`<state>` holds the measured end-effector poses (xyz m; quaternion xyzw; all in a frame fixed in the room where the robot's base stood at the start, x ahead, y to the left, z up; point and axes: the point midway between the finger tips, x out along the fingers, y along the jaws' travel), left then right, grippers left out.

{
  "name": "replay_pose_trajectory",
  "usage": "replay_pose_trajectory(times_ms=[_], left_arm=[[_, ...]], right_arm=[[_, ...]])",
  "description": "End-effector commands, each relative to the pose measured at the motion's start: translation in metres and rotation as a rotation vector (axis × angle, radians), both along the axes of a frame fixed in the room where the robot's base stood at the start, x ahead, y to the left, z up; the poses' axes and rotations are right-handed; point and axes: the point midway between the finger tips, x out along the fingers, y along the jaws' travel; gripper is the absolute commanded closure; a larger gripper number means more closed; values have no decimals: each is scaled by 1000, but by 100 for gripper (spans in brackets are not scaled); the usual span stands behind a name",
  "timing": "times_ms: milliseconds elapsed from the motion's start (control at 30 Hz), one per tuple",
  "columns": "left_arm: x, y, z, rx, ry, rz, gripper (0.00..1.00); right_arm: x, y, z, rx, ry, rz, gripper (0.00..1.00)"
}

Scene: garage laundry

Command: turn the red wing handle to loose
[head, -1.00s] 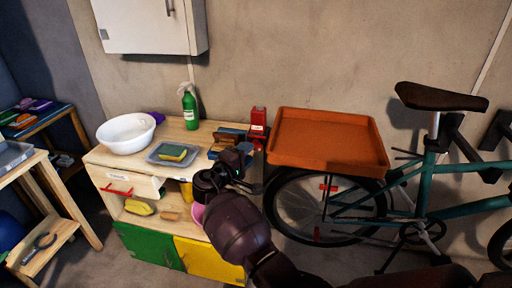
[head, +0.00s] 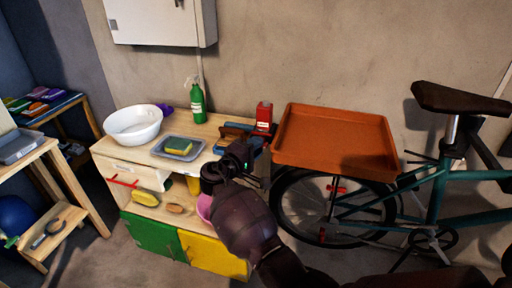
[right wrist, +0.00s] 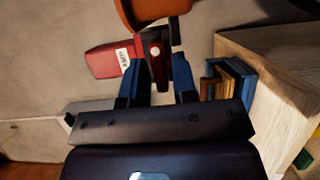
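My right gripper (head: 246,146) is over the right end of the wooden bench in the head view. In the right wrist view its two blue fingers (right wrist: 160,76) stand apart. Between and just beyond them is a small dark part with a red piece (right wrist: 158,67), which seems to be the red wing handle; its exact shape and any contact with the fingers cannot be told. A red block with a white label (right wrist: 104,60) is beside it, and shows behind the gripper in the head view (head: 264,113). My arm hides the handle in the head view. My left gripper is out of view.
The bench (head: 229,118) holds a white bowl (head: 133,125), a grey tray (head: 163,150) with a sponge, and a green spray bottle (head: 197,103). An orange tray (head: 335,140) stands close to the right, above a bicycle wheel (head: 283,205). Stacked items (right wrist: 228,78) lie close beside the fingers.

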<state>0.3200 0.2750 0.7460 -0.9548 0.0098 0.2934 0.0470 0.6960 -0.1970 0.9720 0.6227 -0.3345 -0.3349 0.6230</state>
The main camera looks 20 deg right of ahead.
Motion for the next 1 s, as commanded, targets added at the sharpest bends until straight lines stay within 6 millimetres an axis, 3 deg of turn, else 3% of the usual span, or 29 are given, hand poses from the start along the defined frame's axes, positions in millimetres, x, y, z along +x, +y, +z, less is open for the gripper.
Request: replay_pose_trajectory(times_ms=[33, 167, 567, 1000], left_arm=[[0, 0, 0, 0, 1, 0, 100], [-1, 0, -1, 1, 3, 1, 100], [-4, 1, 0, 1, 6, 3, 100], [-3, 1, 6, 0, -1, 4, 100]], right_arm=[[0, 0, 0, 0, 0, 0, 82], [0, 0, 0, 0, 0, 0, 100], [0, -1, 0, -43, 29, 0, 100], [0, -2, -1, -323, 214, -2, 100]])
